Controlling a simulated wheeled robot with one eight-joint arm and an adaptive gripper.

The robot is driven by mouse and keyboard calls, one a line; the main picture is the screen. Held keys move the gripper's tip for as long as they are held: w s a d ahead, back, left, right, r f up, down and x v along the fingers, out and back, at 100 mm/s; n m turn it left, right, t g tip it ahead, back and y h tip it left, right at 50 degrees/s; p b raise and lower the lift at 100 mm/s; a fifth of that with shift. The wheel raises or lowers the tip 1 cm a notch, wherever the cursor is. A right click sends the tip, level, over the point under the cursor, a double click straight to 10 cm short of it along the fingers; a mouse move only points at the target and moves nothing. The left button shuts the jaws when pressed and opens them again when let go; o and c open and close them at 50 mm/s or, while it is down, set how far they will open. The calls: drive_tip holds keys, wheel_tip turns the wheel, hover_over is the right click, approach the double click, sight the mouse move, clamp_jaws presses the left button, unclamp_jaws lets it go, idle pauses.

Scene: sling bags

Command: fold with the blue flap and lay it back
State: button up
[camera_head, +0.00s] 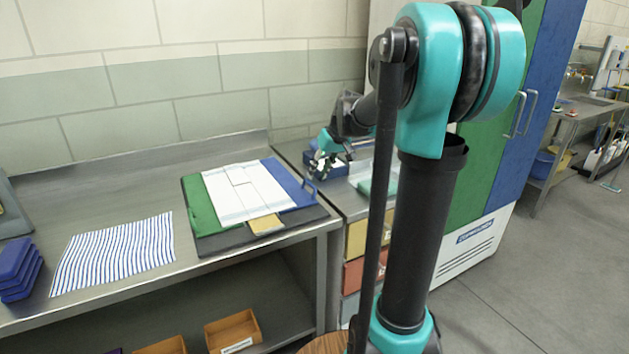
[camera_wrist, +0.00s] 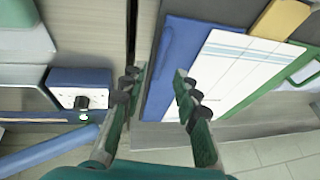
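A folding board lies on the steel table, with a dark grey base (camera_head: 215,241), a green flap (camera_head: 199,208) on the left, a blue flap (camera_head: 290,180) on the right and a small yellow flap (camera_head: 265,225) in front. All flaps appear to lie flat. A white cloth with folded-in panels (camera_head: 243,190) lies on the board, partly over the blue flap. The blue flap has a raised handle (camera_head: 309,188) on its outer edge. My gripper (camera_head: 322,168) is beyond the board's right side. In the wrist view, its fingers (camera_wrist: 158,88) are apart, above the blue flap's edge (camera_wrist: 158,105), with nothing held.
A blue-striped cloth (camera_head: 115,254) lies left of the board, beside a stack of blue items (camera_head: 18,270). A blue box with a knob (camera_wrist: 82,88) stands on the drawer unit at right, close to my gripper. Orange bins (camera_head: 233,332) sit on the lower shelf.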

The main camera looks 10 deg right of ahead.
drive_tip(key=shift+x, duration=2.15)
clamp_jaws()
